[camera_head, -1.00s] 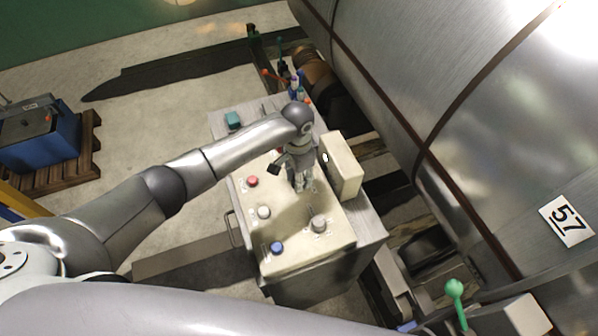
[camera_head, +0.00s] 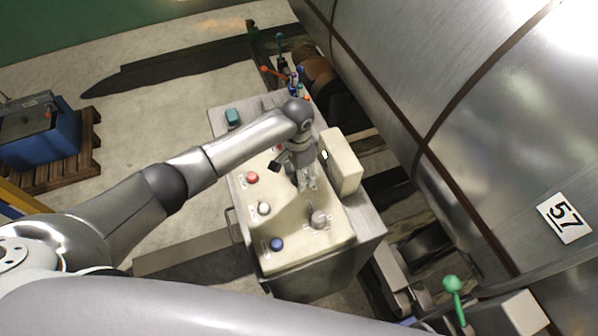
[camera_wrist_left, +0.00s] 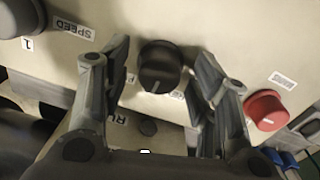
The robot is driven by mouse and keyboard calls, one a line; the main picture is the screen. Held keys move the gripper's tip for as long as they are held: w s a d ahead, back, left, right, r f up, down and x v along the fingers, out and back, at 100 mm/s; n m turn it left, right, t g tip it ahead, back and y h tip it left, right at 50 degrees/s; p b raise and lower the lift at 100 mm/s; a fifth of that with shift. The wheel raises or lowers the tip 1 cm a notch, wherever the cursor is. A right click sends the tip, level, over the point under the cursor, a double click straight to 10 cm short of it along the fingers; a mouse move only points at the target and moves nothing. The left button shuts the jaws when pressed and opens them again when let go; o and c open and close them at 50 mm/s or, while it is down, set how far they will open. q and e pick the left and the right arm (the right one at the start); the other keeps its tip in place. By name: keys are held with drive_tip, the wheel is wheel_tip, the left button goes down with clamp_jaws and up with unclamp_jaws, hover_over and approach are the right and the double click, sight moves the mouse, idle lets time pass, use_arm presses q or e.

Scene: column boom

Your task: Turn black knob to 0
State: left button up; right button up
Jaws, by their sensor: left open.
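The black knob (camera_wrist_left: 160,66) sits on the beige panel in the left wrist view, with a pale mark on its face. My left gripper (camera_wrist_left: 166,85) is open, one finger on each side of the knob. I see a gap on both sides, and nothing is gripped. In the head view my left gripper (camera_head: 307,185) points down over the control panel (camera_head: 300,250), and the knob is hidden there. My right gripper is not in view.
The panel also has a red button (camera_head: 252,177), a white button (camera_head: 264,208), a blue button (camera_head: 277,244) and a grey knob (camera_head: 318,219). A beige box (camera_head: 342,165) stands close right of my gripper. A large metal cylinder (camera_head: 480,110) fills the right.

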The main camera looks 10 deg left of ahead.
use_arm(q)
wheel_tip(320, 180, up, 12)
drive_tip(key=shift+w+a, duration=0.15)
drive_tip(key=shift+a, duration=0.05)
idle(0.4)
idle(0.4)
